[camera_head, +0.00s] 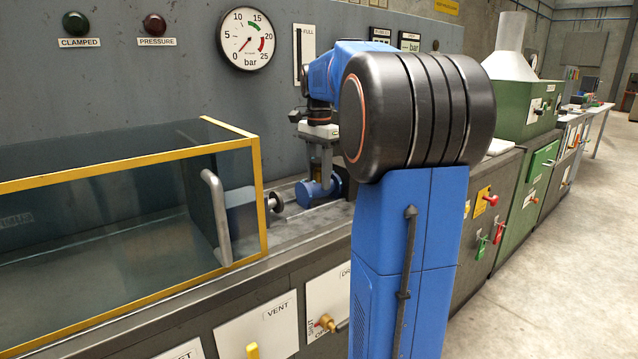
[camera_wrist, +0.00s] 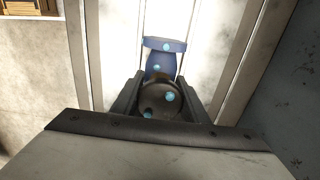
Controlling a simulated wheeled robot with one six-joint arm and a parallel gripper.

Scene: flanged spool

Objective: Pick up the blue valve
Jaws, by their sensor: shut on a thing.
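The blue valve (camera_head: 312,191) is a short flanged spool, low over the grey bench top in the head view. It also shows in the wrist view (camera_wrist: 164,62), with a blue flange at the far end, a dark rounded near end and several light blue spots. My gripper (camera_head: 321,172) comes down on it from above. In the wrist view my gripper's dark fingers (camera_wrist: 160,97) are on both sides of the valve and shut on it. Whether the valve touches the bench I cannot tell. My arm hides the area to its right.
A dark flanged stub (camera_head: 274,202) points at the valve from the left. A clear guard with a yellow frame (camera_head: 258,190) and a grey handle stands left of it. A grey panel with a pressure gauge (camera_head: 246,39) rises behind. Little bench room shows around the valve.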

